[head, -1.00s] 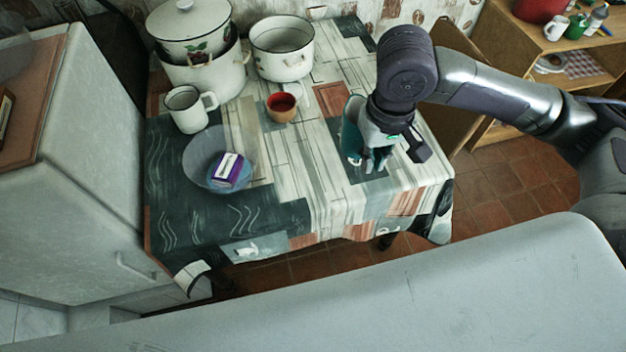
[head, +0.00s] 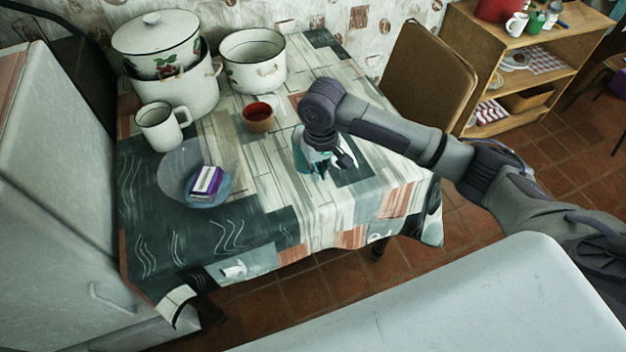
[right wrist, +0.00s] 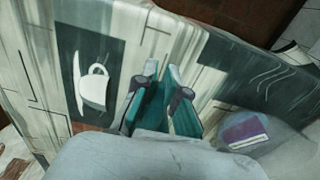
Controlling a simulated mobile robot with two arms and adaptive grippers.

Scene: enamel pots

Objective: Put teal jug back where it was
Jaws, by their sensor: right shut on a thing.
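The teal jug (head: 301,152) is in the head view, over the middle of the cloth-covered table. It is partly hidden behind my right gripper (head: 325,163). The right gripper points down and is shut on the jug. In the right wrist view the two dark fingers (right wrist: 163,92) show close to teal surfaces, with the patterned tablecloth below them. I cannot tell whether the jug touches the cloth. My left gripper is not in view.
A red cup (head: 258,120) stands just left of the jug. A bowl with a purple box (head: 204,183), a white mug (head: 160,128) and white enamel pots (head: 252,62) stand further left and back. The table's front right (head: 390,195) is clear.

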